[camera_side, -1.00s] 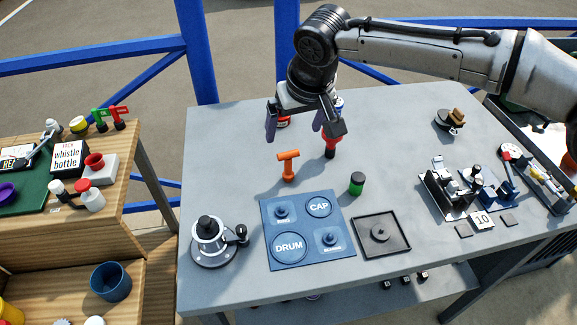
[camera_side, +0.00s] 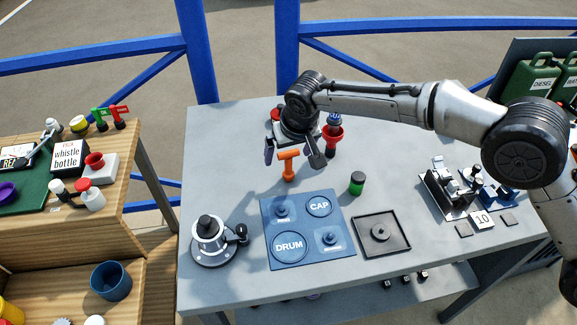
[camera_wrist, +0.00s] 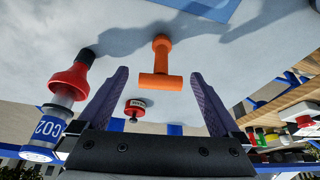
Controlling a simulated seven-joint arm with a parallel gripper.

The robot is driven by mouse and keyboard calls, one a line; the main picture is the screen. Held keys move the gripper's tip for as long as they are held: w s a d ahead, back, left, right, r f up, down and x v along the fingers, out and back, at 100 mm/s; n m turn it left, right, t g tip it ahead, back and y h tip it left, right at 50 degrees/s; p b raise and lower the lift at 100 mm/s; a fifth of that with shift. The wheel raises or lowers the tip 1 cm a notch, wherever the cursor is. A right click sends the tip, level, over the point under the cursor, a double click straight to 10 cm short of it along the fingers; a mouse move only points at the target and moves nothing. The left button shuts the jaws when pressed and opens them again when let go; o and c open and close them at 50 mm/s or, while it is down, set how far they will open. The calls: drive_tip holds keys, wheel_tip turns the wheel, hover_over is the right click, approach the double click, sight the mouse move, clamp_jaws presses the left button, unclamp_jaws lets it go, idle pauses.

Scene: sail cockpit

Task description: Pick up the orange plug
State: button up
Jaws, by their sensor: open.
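The orange plug (camera_side: 288,166) stands on the grey table, a T shape with its crossbar at the top in the side view. In the wrist view the orange plug (camera_wrist: 161,64) shows ahead of the fingers, with its crossbar nearer to me. My gripper (camera_side: 291,158) is open, its two dark fingers low and close behind the plug in the side view. In the wrist view my gripper (camera_wrist: 157,95) has one finger to each side of the plug's line, with nothing held. I cannot tell exactly how far the fingertips are from the crossbar.
A green-black cylinder (camera_side: 357,183), a blue DRUM and CAP mat (camera_side: 306,204) and a black tray (camera_side: 381,255) lie nearer the front edge.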

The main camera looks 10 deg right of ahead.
drive_tip(key=shift+c, duration=0.2)
drive_tip(key=c, duration=1.1)
drive_tip(key=shift+c, duration=0.2)
